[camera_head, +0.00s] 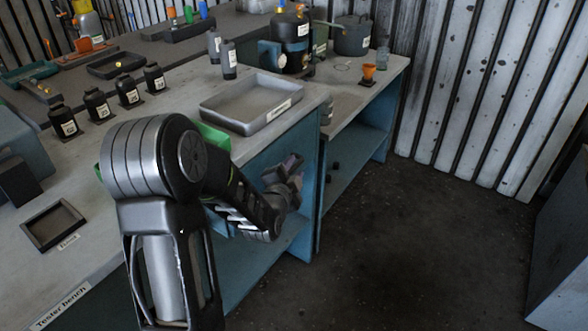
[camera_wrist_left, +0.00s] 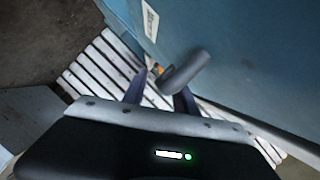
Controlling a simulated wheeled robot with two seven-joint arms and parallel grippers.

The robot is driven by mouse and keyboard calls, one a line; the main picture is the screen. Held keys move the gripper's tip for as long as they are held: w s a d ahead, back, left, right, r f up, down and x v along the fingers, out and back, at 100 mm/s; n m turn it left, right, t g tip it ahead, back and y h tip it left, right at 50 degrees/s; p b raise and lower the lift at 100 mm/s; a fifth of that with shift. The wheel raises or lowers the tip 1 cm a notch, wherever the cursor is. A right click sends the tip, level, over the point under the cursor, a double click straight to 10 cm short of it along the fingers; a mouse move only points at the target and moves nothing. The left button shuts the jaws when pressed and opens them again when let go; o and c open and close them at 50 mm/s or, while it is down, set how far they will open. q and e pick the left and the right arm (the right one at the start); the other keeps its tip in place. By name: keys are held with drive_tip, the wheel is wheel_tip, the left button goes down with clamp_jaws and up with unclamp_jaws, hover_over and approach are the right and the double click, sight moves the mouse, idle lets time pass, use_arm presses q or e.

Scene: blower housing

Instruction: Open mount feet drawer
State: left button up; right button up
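The blue drawer front (camera_wrist_left: 235,50) fills the upper right of the left wrist view, with a pale label (camera_wrist_left: 150,20) too small to read. A dark grey bar handle (camera_wrist_left: 188,70) sticks out from it. My left gripper (camera_wrist_left: 160,92) has its two dark fingers apart, with the handle's end between or just in front of them; contact cannot be told. In the head view my left gripper (camera_head: 284,178) is at the blue bench front (camera_head: 305,160), below the worktop. My forearm hides much of that front, and whether the drawer is shut cannot be told. My right gripper is not in view.
The worktop above holds a grey tray (camera_head: 250,102), several black bottles (camera_head: 129,90) and a small dark tray (camera_head: 53,225). A second blue bench (camera_head: 360,140) with an open shelf adjoins beyond. The dark floor (camera_head: 420,240) to the right is clear.

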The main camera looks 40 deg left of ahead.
use_arm(q)
drive_tip(key=shift+w+a+f, duration=0.1)
drive_tip(key=shift+w+a, duration=0.05)
drive_tip(key=shift+w, duration=0.25)
drive_tip(key=shift+c, duration=0.4)
clamp_jaws()
idle(0.8)
